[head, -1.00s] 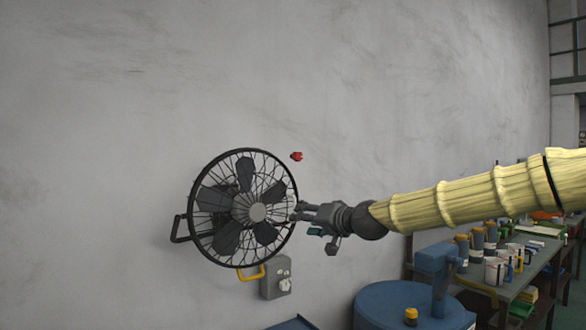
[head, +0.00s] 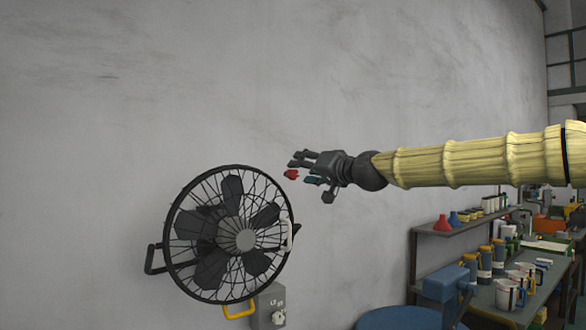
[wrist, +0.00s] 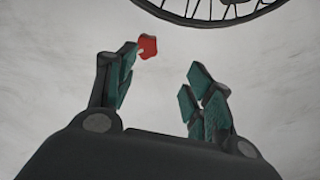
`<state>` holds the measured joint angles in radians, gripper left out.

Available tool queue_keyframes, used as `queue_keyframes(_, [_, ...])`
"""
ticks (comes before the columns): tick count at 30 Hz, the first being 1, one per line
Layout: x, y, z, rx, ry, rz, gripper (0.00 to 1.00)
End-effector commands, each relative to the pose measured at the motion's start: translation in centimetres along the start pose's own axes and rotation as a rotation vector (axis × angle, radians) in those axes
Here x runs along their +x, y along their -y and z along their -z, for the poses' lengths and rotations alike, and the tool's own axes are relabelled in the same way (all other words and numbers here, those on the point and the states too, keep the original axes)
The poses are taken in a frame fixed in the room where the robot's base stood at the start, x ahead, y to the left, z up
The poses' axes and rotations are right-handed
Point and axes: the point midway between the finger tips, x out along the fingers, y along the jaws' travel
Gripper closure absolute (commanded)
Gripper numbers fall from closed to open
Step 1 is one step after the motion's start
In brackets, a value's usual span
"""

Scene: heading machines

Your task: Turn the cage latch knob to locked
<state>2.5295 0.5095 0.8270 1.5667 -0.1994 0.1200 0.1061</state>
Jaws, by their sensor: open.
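A small red knob (head: 291,174) shows against the grey wall, just above the upper right rim of the black caged fan (head: 169,262). It is the only part I see that looks like the latch knob; its lock marking cannot be read. My gripper (head: 300,170) is open and comes in from the right, its fingertips at the knob. In the wrist view, the red knob (wrist: 148,46) appears between the open fingers (wrist: 163,65), close to the left fingertip. I cannot tell whether they touch. The fan cage (wrist: 215,20) crosses the top there.
A pale handle (head: 289,236) is on the fan's right side. A grey box (head: 268,306) with a yellow handle (head: 239,311) sits below the fan. At right, a workbench (head: 510,295) holds mugs and bottles under a shelf. The wall above is bare.

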Motion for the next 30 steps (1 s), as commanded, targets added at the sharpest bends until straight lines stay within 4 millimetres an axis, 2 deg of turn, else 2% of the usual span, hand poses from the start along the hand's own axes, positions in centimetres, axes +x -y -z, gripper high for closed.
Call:
queue_keyframes(1, [1.3,-0.5,0.0,0.005,0.004,-0.004,0.48])
queue_keyframes(3, [2.6,-0.8,-0.2,0.006,0.007,-0.006,0.48])
queue_keyframes(9, [5.3,-1.2,-0.1,0.007,0.005,-0.008,0.48])
queue_keyframes(19, [7.5,-1.4,-0.1,0.006,0.004,-0.009,0.48])
queue_keyframes(28, [7.5,-1.5,-0.1,0.006,0.003,-0.009,0.48])
queue_keyframes(30, [7.5,-1.5,-0.1,0.006,0.003,-0.009,0.61])
